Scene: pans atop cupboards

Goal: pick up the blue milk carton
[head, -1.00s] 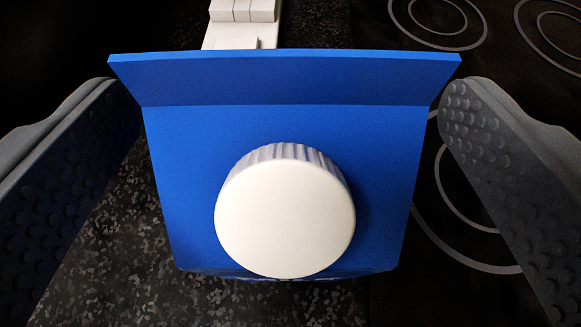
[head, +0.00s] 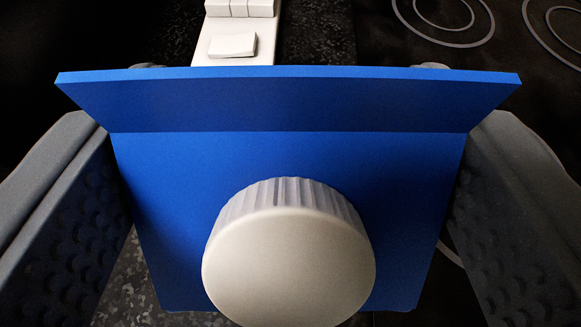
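The blue milk carton (head: 165,190) fills the middle of the head view, seen from above. It has a wide folded top ridge (head: 290,100) and a large round white cap (head: 288,265) on its near slope. My gripper (head: 290,68) straddles the carton, with one dark grey dimpled finger on each side. The fingertips reach past the ridge and mostly hide behind it. The finger pads meet the carton's edges in the picture, but I cannot tell whether they press on its sides. The carton's lower sides are hidden.
A white object with blocks or switches (head: 234,42) lies beyond the ridge. A black cooktop with grey rings (head: 445,22) is on the right. A speckled dark countertop (head: 315,30) shows behind the carton and at lower left.

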